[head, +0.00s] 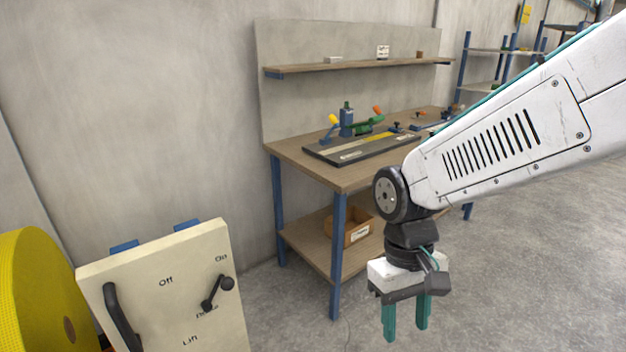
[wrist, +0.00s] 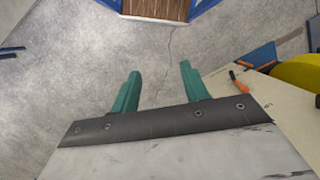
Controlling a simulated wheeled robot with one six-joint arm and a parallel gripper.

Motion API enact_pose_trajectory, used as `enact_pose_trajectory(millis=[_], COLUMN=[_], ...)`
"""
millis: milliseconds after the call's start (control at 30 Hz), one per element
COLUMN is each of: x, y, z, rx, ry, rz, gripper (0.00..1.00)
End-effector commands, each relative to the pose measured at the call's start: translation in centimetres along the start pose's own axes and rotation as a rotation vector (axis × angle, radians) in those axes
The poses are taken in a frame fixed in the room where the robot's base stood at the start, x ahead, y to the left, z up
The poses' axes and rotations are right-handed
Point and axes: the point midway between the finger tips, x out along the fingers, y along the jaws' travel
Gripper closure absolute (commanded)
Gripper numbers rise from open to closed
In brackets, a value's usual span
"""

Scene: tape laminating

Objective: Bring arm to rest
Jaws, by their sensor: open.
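My gripper (head: 406,318) hangs at the end of my white arm, pointing down over the grey floor, in front of the workbench. Its two teal fingers are apart with nothing between them. In the wrist view my gripper (wrist: 157,88) also shows open and empty, with cracked concrete floor beyond the fingers. My arm reaches in from the right side of the head view and is bent down at the wrist.
A wooden workbench (head: 350,178) with blue legs carries a dark board (head: 362,150) and tools. A cream panel (head: 165,300) with switches and a yellow roll (head: 35,290) stand at lower left. A cardboard box (head: 358,228) sits on the lower shelf. Floor at right is clear.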

Motion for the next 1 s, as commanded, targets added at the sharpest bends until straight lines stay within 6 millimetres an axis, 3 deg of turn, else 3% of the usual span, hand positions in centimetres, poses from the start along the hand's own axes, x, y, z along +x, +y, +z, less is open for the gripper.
enact_pose_trajectory(millis=[33, 200, 400, 633, 1000], x=[-1.1, -3.3, -5.0, -7.1, -7.3], y=[1.2, 4.1, 6.5, 7.9, 8.4], z=[1.9, 7.5, 12.0, 14.3, 14.6], rx=[0.019, 0.091, 0.211, 0.315, 0.344], ry=[0.016, 0.071, 0.222, 0.368, 0.38], rz=[-0.003, -0.005, -0.002, 0.004, 0.004], gripper=[0.55, 0.55, 0.55, 0.55, 0.55])
